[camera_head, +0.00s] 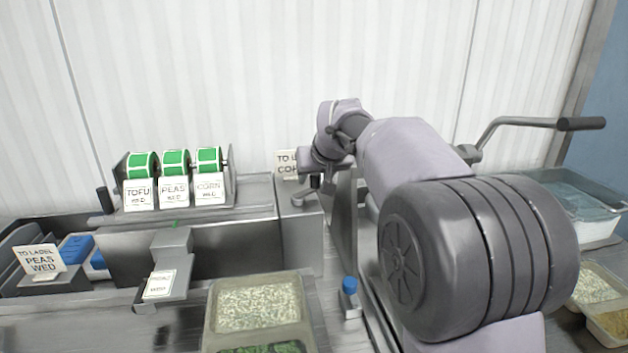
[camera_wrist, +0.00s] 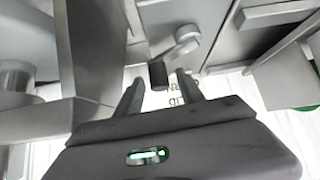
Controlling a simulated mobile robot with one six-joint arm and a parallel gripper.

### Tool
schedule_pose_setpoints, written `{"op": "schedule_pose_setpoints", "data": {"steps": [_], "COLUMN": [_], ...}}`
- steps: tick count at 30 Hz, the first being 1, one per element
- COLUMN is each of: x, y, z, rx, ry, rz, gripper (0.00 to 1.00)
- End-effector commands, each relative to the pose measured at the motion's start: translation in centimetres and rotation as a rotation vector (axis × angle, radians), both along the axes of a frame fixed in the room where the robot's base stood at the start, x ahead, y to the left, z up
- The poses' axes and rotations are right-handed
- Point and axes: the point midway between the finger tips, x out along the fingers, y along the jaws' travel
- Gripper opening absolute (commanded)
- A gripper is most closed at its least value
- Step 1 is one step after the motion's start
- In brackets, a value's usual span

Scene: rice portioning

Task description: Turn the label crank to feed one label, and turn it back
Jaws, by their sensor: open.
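The label crank shows in the wrist view as a grey arm (camera_wrist: 183,46) with a dark knob (camera_wrist: 158,74). My gripper (camera_wrist: 160,86) is open, its two fingers on either side of the knob's line. The knob appears between or just beyond the fingertips; I cannot tell the depth or any contact. In the head view my gripper (camera_head: 312,190) is at the right end of the label machine (camera_head: 205,248), where it partly hides the crank. Several green label rolls (camera_head: 175,163) sit on top. A printed card (camera_head: 160,284) rests on the machine's front plate.
A tray of rice and greens (camera_head: 212,310) stands in front of the machine. A blue-capped item (camera_head: 350,292) is beside it. A sign (camera_head: 287,164) stands behind my gripper. A black-handled lever (camera_head: 580,124) and more trays (camera_head: 597,285) are at right.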

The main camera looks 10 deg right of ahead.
Motion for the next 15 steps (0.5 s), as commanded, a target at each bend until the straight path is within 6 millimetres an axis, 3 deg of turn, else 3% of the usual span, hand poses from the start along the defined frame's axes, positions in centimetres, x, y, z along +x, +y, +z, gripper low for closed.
{"op": "schedule_pose_setpoints", "data": {"steps": [8, 15], "x": [0.11, 0.10], "y": [0.01, 0.01], "z": [-0.13, -0.13], "rx": [0.000, 0.000], "ry": [0.001, 0.001], "rz": [0.000, 0.000], "gripper": [0.45, 0.00]}}
